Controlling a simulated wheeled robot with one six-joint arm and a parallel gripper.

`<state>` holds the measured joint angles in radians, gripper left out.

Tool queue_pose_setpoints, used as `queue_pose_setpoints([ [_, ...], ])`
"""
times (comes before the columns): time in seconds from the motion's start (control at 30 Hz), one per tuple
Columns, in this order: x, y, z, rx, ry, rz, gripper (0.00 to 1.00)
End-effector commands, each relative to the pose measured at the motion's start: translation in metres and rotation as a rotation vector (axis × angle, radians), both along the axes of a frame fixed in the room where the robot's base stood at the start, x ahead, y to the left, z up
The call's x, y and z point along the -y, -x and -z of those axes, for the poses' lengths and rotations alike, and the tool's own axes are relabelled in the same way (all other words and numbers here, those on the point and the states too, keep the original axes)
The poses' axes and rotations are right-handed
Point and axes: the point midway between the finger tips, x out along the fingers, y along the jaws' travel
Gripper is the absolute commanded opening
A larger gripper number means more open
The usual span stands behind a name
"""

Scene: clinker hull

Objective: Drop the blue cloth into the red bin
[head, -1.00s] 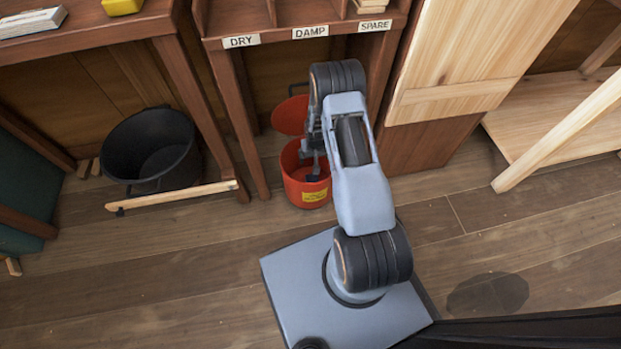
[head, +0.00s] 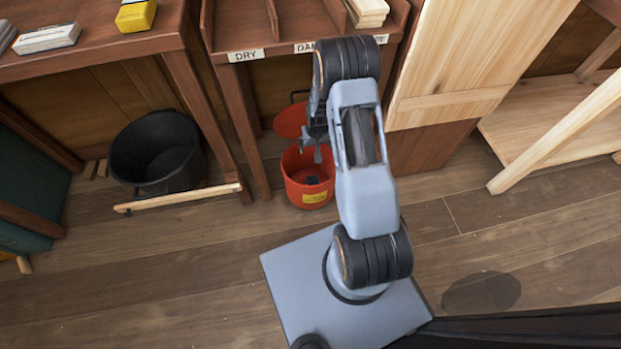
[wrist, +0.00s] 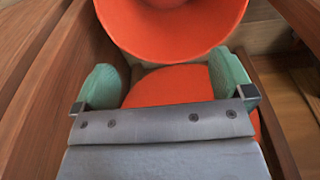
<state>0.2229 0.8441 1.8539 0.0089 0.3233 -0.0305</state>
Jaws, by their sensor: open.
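The red bin (head: 308,196) stands on the floor under the labelled shelf unit, its round red lid (head: 291,120) tipped open behind it. A small dark blue patch, which looks like the blue cloth (head: 313,181), lies inside the bin, low down. My gripper (head: 317,154) is above the bin's opening, apart from the blue patch. In the wrist view, its green-padded fingers (wrist: 166,80) are spread with nothing between them. Red surfaces of the bin and lid fill the space beyond them. The cloth cannot be made out there.
A black bucket (head: 155,152) stands to the left, with a wooden strip (head: 178,198) in front of it. Shelf legs stand close beside the red bin. A pale wooden panel (head: 455,55) rises at the right. The floor right of my base is mostly clear.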

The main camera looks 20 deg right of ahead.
Motion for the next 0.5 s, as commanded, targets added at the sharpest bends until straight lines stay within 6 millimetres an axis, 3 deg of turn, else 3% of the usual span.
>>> queue_pose_setpoints([
  [0.2, 0.0, 0.002, -0.018, 0.0, 0.0, 0.0, 0.99],
  [0.5, -0.001, 0.003, -0.021, 0.0, 0.0, 0.0, 0.99],
])
